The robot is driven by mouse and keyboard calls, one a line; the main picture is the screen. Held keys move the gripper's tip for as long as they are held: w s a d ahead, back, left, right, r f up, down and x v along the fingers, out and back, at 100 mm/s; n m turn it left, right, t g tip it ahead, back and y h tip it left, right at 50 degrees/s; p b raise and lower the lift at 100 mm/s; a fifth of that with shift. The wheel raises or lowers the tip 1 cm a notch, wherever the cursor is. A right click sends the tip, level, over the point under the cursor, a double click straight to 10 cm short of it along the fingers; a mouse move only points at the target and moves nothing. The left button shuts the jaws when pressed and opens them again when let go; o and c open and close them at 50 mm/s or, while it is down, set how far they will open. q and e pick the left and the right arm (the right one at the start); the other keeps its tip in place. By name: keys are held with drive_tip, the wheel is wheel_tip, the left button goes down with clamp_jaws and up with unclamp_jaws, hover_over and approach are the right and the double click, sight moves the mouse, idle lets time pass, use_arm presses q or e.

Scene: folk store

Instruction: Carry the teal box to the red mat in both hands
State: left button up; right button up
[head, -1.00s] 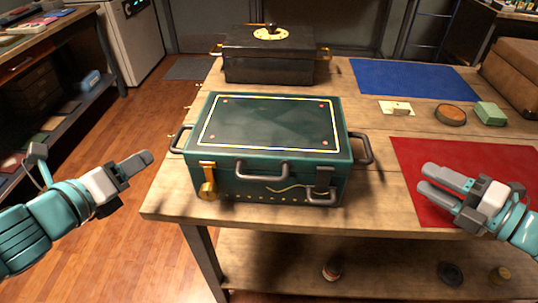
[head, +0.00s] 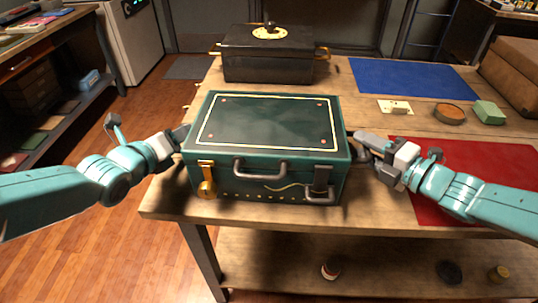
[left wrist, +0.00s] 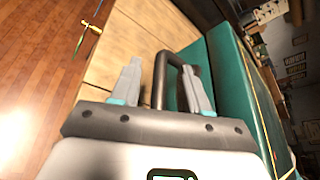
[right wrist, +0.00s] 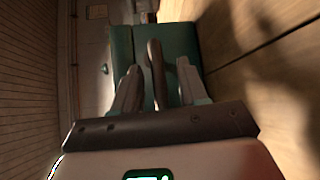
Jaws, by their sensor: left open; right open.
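The teal box (head: 265,125) sits closed on the wooden table, with a yellow-lined lid, a brass latch and a dark handle on each side. My left gripper (head: 182,135) is at its left end. In the left wrist view the open fingers (left wrist: 160,85) stand on either side of the dark side handle (left wrist: 160,75). My right gripper (head: 358,138) is at its right end. In the right wrist view its open fingers (right wrist: 158,85) stand on either side of the other handle (right wrist: 156,70). The red mat (head: 490,165) lies to the right, partly hidden by my right arm.
A black box (head: 268,60) with brass fittings stands behind. A blue mat (head: 410,77) lies at the back right. A small card (head: 396,107), a round brown tin (head: 449,114) and a green block (head: 489,112) lie behind the red mat. Brown boxes (head: 510,72) stand at the right edge.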

use_arm(q)
clamp_jaws()
use_arm(e)
clamp_jaws()
use_arm(q)
drive_tip(key=shift+s+f, duration=0.1)
drive_tip(key=shift+f, duration=0.1)
idle(0.9)
drive_tip(key=shift+r, duration=0.1)
use_arm(e)
drive_tip(key=shift+r, duration=0.1)
